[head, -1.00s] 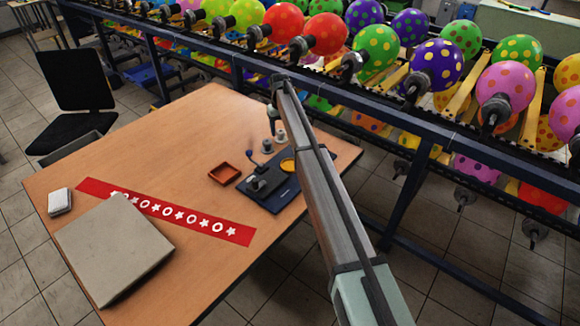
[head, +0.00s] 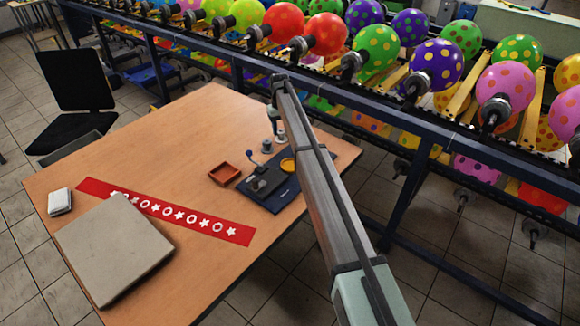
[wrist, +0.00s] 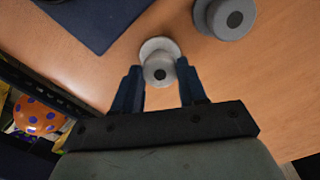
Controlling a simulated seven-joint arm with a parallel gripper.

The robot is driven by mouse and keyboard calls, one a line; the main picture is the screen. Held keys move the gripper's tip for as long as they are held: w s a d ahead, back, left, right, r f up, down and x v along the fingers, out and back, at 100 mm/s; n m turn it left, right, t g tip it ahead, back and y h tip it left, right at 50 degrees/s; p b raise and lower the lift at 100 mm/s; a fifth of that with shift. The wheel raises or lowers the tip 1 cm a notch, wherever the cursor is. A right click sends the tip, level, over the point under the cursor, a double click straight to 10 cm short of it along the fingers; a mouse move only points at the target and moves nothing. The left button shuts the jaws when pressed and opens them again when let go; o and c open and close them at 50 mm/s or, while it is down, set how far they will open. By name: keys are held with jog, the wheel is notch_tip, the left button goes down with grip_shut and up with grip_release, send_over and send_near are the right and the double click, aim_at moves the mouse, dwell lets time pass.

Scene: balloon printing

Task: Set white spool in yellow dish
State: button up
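The white spool (wrist: 160,62) stands upright on the wooden table, seen from above in the wrist view. It also shows in the head view (head: 280,136), just below my gripper. My gripper (wrist: 161,72) is open, with one blue finger on each side of the spool; whether either finger touches it I cannot tell. The yellow dish (head: 288,165) sits on the dark blue base at the table's right side, in front of the spool in the head view and partly beside my arm. The dish is not visible in the wrist view.
A grey spool (wrist: 226,16) stands close by the white one; it shows in the head view (head: 266,145) too. The dark blue base (wrist: 98,18) also carries a small lever device. An orange-brown tray (head: 224,173) lies left of it. A balloon rack (head: 400,110) runs behind the table.

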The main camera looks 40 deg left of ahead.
jog(key=shift+c, duration=0.7)
jog(key=shift+r, duration=0.7)
jog(key=shift+r, duration=3.05)
jog(key=shift+r, duration=0.1)
jog(key=shift+s+d+r, duration=0.1)
jog(key=shift+s+d, duration=0.1)
jog(key=shift+s, duration=0.05)
jog(key=s+d, duration=1.1)
jog(key=d, duration=0.3)
jog(key=shift+r, duration=0.45)
jog(key=shift+s+f, duration=0.1)
jog(key=shift+f, duration=0.05)
